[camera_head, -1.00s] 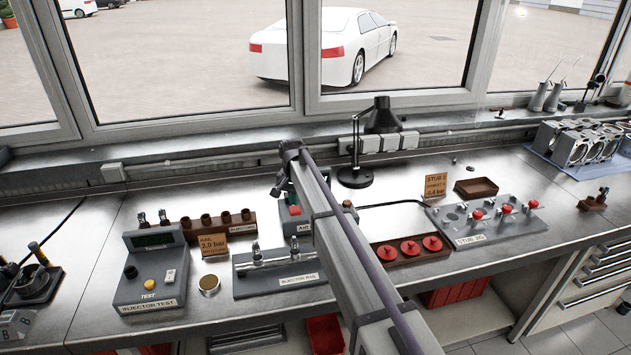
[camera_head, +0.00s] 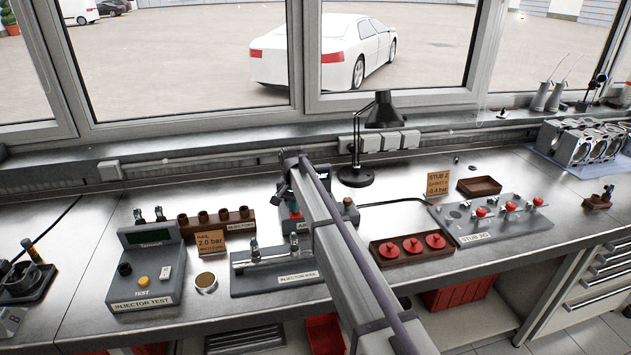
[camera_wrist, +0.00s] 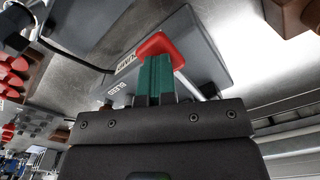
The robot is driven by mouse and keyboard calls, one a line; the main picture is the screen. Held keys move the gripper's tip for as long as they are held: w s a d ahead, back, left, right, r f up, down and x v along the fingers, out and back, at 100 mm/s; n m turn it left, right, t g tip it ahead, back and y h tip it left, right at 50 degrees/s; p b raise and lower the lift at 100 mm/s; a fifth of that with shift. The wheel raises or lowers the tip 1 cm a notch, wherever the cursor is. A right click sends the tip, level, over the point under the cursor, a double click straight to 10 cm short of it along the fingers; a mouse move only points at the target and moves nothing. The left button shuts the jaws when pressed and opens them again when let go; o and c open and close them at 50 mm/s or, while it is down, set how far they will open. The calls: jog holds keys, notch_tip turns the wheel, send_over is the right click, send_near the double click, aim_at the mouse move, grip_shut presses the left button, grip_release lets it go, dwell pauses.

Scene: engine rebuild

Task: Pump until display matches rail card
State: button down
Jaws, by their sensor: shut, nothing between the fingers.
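The rail card (camera_head: 211,242) stands behind the injector rail and reads 2.0 bar. The injector test box (camera_head: 145,285) stands to its left. Its display (camera_head: 150,236) is dark green, and I can read no figure on it. The air pump unit (camera_wrist: 196,42) is grey with a red handle (camera_wrist: 165,43) on a metal rod. My gripper (camera_wrist: 156,57) has teal fingers, shut together with their tips at the red handle. I cannot tell whether they touch it. In the head view my arm hides much of the pump.
The injector rail (camera_head: 245,284) lies left of my arm, beside a round brass cap (camera_head: 206,282). A tray of red discs (camera_head: 376,255) and the stub jig (camera_head: 520,231) lie to the right. A black lamp (camera_head: 384,112) stands behind.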

jog(key=shift+w+r+p, duration=0.1)
jog(key=shift+r+p, duration=2.25)
jog(key=shift+r, duration=0.05)
jog(key=shift+f, duration=0.1)
jog(key=s+d+f+n+b, duration=0.1)
jog(key=s+d, duration=0.7)
jog(key=s, duration=0.5)
jog(key=s+d+f+n+b, duration=0.1)
jog(key=s+d, duration=0.7)
jog(key=s, duration=0.4)
jog(key=s+d+f+n+b, duration=0.1)
jog(key=s+d, duration=0.7)
jog(key=s, duration=0.5)
jog(key=shift+s+d, duration=0.2)
jog(key=shift+s, duration=0.15)
